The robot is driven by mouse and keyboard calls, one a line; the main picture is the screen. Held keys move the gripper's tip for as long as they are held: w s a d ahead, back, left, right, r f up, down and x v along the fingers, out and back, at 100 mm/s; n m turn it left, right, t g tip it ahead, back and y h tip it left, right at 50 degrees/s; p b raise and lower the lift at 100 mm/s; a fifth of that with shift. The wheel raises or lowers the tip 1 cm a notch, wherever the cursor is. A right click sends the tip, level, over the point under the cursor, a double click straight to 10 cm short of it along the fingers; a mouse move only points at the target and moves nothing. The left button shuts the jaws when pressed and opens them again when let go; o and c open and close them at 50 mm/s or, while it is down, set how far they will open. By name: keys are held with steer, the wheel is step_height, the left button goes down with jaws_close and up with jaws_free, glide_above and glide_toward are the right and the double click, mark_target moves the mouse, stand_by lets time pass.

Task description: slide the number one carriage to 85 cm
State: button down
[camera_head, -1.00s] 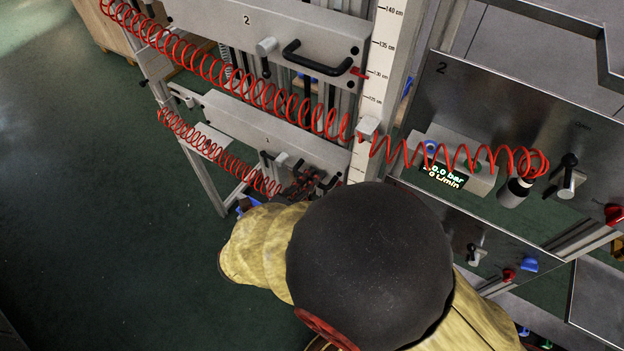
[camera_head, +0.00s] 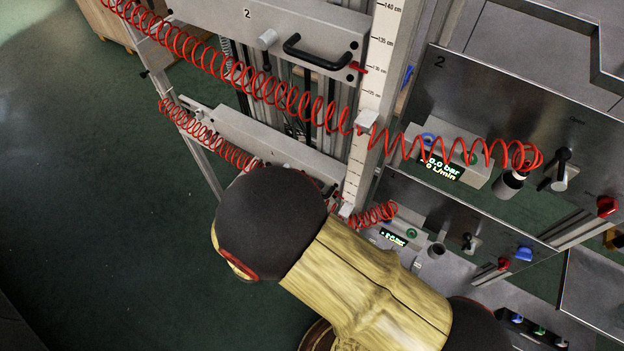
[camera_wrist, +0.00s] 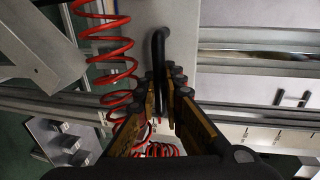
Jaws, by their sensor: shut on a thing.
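The number one carriage (camera_head: 268,133) is the lower grey plate in the head view, below the number two carriage (camera_head: 247,33). My arm covers part of its front, and its handle is hidden there. In the wrist view the carriage plate (camera_wrist: 182,22) carries a black bar handle (camera_wrist: 158,48). My gripper (camera_wrist: 164,82) is shut on this handle. The upright white scale (camera_head: 372,85) has cm marks. Readable marks in the head view lie well above the number one carriage, and its reading cannot be told.
Red coiled hoses (camera_head: 285,98) hang across both carriages, and one (camera_wrist: 110,50) runs close beside my gripper. Control panels (camera_head: 480,110) with valves and displays stand to the right. A slanted frame post (camera_head: 190,135) is at the left. The green floor (camera_head: 90,180) there is clear.

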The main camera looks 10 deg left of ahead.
steer(key=shift+f, duration=0.75)
steer(key=c, duration=2)
jaws_free()
steer(key=shift+r, duration=0.1)
steer(key=shift+o, duration=0.2)
steer(key=v, duration=1.2)
